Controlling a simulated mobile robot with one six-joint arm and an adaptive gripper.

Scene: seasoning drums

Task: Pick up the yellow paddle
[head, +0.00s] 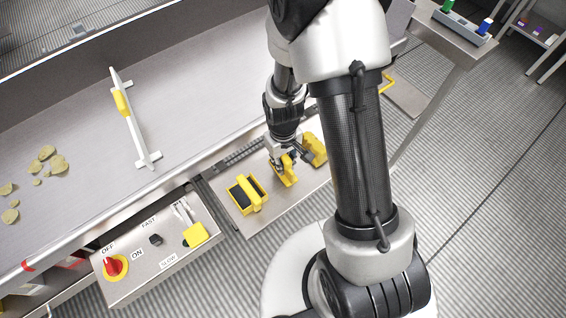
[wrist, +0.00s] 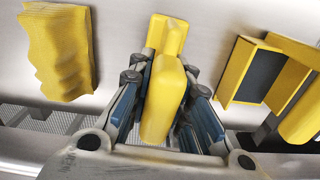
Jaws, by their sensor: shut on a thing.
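The yellow paddle (wrist: 163,95) is between the two fingers of my gripper (wrist: 160,120) in the wrist view, with its handle toward me. In the head view the yellow paddle (head: 287,174) shows at the tip of my gripper (head: 281,160), over the small metal shelf. My gripper is shut on it. I cannot tell whether the paddle touches the shelf. My fingers hide part of its sides.
A wavy yellow block (wrist: 62,50) is left of the paddle in the wrist view. A yellow-and-black tool (head: 247,194) lies on the shelf (head: 228,188). A control box (head: 158,252) is at left. The conveyor (head: 200,95) bears a white-and-yellow bar (head: 130,120) and several chips (head: 48,160).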

